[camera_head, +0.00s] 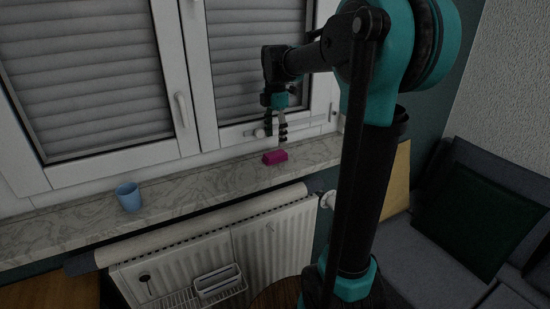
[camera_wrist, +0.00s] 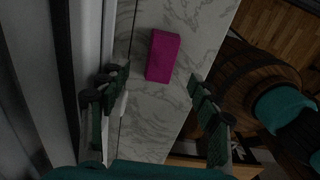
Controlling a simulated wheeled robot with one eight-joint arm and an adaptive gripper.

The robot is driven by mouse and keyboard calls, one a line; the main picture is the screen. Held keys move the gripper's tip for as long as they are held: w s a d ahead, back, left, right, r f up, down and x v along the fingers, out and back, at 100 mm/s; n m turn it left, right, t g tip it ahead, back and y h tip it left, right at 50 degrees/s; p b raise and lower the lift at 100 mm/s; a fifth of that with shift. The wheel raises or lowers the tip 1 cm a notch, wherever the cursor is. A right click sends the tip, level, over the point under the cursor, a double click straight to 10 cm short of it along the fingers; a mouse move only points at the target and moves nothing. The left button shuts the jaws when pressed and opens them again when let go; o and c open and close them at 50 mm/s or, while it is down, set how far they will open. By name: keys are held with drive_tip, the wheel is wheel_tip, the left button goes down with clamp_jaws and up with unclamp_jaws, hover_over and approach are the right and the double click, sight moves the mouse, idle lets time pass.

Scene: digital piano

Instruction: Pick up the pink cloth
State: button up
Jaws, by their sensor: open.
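The pink cloth (camera_head: 275,157) is a small magenta block-like shape lying on the marble windowsill (camera_head: 215,180). It also shows in the wrist view (camera_wrist: 162,56), above the middle of the picture, lying on the pale marble. My gripper (camera_head: 276,130) is above the cloth in the head view, with its fingers pointing down. In the wrist view the two fingers (camera_wrist: 158,88) are spread wide, one on each side of the sill, with nothing between them. The cloth is apart from both fingers.
A blue cup (camera_head: 129,197) stands on the sill at the left. The closed window (camera_head: 190,75) with its handle is right behind the sill. A radiator (camera_head: 225,245) with a wire rack is below. A barrel-like wooden thing (camera_wrist: 255,82) is beside the sill in the wrist view.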

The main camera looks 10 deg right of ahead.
sight(275, 153)
drive_tip(key=shift+s+a+f, duration=0.1)
drive_tip(key=shift+f, duration=2.9)
drive_tip(key=c, duration=1.1)
drive_tip(key=shift+c, duration=0.2)
drive_tip(key=shift+r, duration=0.15)
